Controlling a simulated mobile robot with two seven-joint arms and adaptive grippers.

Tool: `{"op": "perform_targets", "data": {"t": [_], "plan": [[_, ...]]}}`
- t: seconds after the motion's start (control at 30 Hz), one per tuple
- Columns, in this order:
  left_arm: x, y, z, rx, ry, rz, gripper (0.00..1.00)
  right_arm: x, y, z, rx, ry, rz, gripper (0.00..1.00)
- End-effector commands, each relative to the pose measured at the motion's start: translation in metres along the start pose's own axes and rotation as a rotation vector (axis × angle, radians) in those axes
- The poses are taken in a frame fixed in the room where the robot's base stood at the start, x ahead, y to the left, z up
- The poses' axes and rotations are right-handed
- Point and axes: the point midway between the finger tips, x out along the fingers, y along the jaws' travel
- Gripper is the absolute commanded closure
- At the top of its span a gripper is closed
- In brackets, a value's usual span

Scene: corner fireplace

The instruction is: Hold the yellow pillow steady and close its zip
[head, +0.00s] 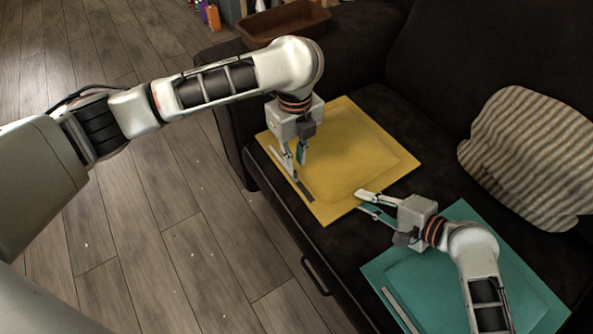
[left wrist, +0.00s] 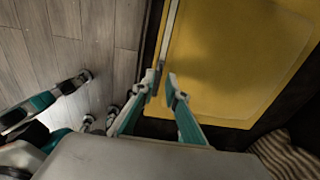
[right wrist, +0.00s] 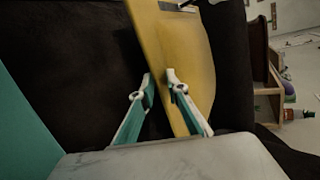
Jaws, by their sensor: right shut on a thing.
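The yellow pillow (head: 355,150) lies flat on the dark sofa. Its zip (head: 283,167) runs along its left edge as a pale strip with a dark stretch (head: 306,190) toward the near corner. My left gripper (head: 294,163) points down at the zip edge. In the left wrist view its fingers (left wrist: 161,82) are apart, close to the end of the pale strip (left wrist: 169,30); I cannot tell whether they touch it. My right gripper (head: 364,203) is shut on the pillow's near edge, which passes between its fingers in the right wrist view (right wrist: 160,82).
A teal pillow (head: 420,270) with its own pale strip lies beneath my right arm. A striped cushion (head: 530,155) leans at the right. A brown tray (head: 284,22) sits at the far sofa arm. The wooden floor (head: 200,240) left of the sofa is clear.

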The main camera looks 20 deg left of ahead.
Motion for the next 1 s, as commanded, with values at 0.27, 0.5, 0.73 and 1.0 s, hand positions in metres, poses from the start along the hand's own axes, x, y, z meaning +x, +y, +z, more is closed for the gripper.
{"op": "perform_targets", "data": {"t": [0.27,0.5,0.73,1.0], "plan": [[0.047,0.0,-0.001,-0.002,0.003,0.002,0.87,0.001,0.005,0.0,0.007,0.0,0.007,1.0],[0.061,0.0,0.0,-0.002,0.002,0.0,0.87,0.001,0.005,0.0,0.007,0.0,0.008,1.0],[0.061,0.0,0.0,-0.002,0.001,-0.001,0.87,0.001,0.006,0.0,0.008,0.0,0.008,1.0],[0.061,0.0,0.0,-0.002,0.001,0.0,1.0,0.001,0.006,-0.001,0.008,0.0,0.009,1.0]]}}
